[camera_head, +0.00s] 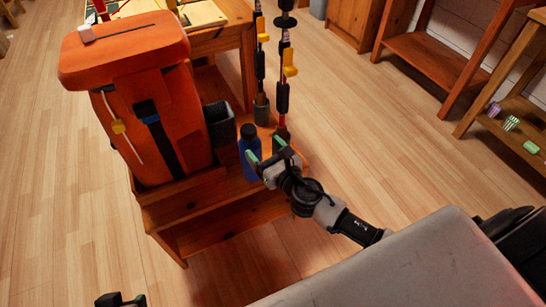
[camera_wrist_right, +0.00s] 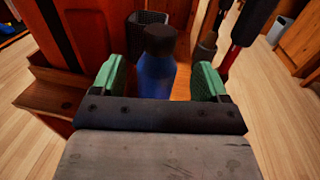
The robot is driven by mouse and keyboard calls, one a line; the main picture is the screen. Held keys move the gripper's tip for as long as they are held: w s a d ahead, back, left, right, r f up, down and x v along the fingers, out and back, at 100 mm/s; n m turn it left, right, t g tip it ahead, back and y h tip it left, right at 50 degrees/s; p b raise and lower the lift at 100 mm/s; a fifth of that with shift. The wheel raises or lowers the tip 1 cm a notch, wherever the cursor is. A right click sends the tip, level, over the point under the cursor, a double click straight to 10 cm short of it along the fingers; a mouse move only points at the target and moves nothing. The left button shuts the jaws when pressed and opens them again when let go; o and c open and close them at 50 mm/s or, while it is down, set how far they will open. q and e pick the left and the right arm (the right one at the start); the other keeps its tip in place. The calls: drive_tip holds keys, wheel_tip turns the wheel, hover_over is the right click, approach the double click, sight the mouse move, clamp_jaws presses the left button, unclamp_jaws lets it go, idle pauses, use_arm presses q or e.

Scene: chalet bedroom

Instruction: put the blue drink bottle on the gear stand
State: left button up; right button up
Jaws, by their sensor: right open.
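The blue drink bottle (camera_head: 247,143) with a black cap stands upright on the wooden gear stand (camera_head: 220,212), near the stand's right front corner. It also shows in the right wrist view (camera_wrist_right: 156,76), where the lower part is hidden by my gripper. My right gripper (camera_head: 266,151) is open beside the bottle. In the right wrist view, its green fingertips (camera_wrist_right: 159,80) lie on either side of the bottle, with a gap at each side. Only a dark tip at the bottom left edge of the head view may be my left gripper (camera_head: 121,299); its jaws cannot be made out.
An orange backpack (camera_head: 150,85) stands on the gear stand left of the bottle. A dark cup-like holder (camera_head: 220,124) and upright poles (camera_head: 283,75) are close behind the bottle. A wooden table (camera_head: 228,38) is behind. Wooden shelves (camera_head: 505,105) stand at the right. The floor between is clear.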

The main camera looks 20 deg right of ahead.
drive_tip(key=s+f+n+g+h, duration=0.1)
drive_tip(key=s+n+g, duration=0.4)
drive_tip(key=s+n, duration=0.6)
drive_tip(key=s+f+n+g+h, duration=0.1)
drive_tip(key=s+n+g, duration=0.5)
drive_tip(key=n, duration=1.8)
drive_tip(key=s, duration=0.5)
drive_tip(key=shift+s+d+f+n, duration=0.15)
drive_tip(key=shift+d+f+n, duration=0.1)
drive_tip(key=shift+d+n, duration=0.15)
